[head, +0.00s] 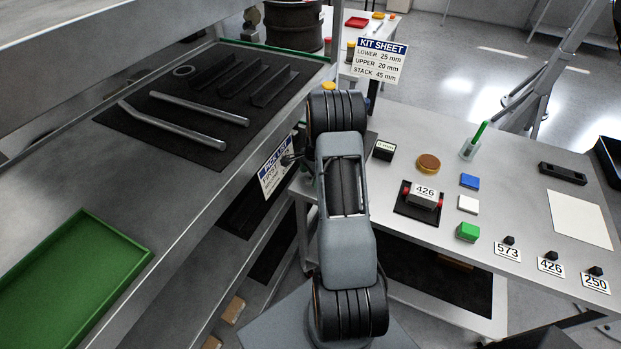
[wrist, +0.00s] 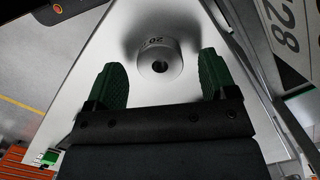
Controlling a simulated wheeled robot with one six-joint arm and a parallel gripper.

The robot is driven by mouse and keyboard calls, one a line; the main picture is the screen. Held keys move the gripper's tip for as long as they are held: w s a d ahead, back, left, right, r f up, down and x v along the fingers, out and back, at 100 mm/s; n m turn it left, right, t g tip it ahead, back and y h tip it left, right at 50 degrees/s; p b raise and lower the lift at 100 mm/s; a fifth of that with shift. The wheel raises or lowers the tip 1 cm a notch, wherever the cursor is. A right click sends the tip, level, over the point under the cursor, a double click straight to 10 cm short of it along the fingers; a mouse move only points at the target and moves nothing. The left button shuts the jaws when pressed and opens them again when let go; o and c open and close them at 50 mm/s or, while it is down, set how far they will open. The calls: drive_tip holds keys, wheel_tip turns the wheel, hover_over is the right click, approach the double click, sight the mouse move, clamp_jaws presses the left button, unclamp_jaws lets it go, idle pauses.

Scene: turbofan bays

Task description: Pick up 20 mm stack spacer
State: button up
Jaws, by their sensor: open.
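The stack spacer (wrist: 159,64) is a short grey metal cylinder with a dark centre hole and a "20" marking. In the wrist view it stands on a pale grey surface (wrist: 150,25). My gripper (wrist: 162,66) is open, with one green finger to each side of the spacer and a visible gap on both sides. Whether the fingertips are down at the spacer's height I cannot tell. In the head view my arm covers the middle, and neither the spacer nor my gripper shows.
A kit sheet sign (head: 379,61) stands just right of my arm, reading lower 25 mm, upper 20 mm. The left bench holds metal rods (head: 190,110) and a green tray (head: 75,270).

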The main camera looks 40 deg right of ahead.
drive_tip(key=shift+f, duration=0.55)
drive_tip(key=shift+c, duration=0.3)
drive_tip(key=c, duration=1.1)
